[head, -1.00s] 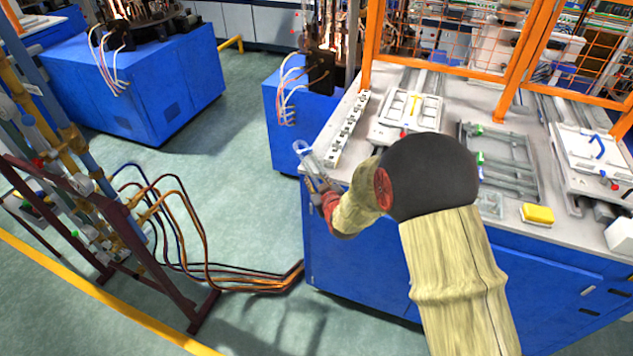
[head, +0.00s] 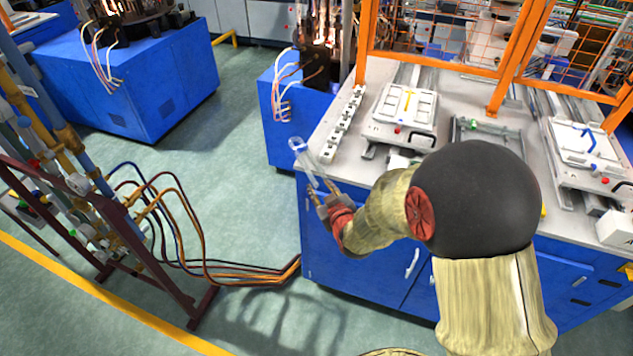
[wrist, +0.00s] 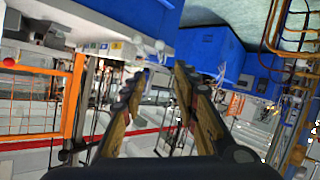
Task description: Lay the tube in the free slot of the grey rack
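A clear glass tube (head: 303,157) sticks up and out from between the fingers of my gripper (head: 324,190) in the head view. My gripper is shut on it near its lower end and holds it by the front left corner of the bench. In the wrist view the two fingers (wrist: 162,72) stand a little apart; the clear tube is hard to make out there. The grey rack (head: 497,133) with green parts lies on the bench to the right. My arm hides its front part, so I cannot see its slots well.
A white power strip (head: 343,125) and a white fixture with a yellow handle (head: 404,112) are on the bench's left side. Another fixture with a blue handle (head: 585,140) is at the right. Orange guard posts (head: 502,85) rise behind.

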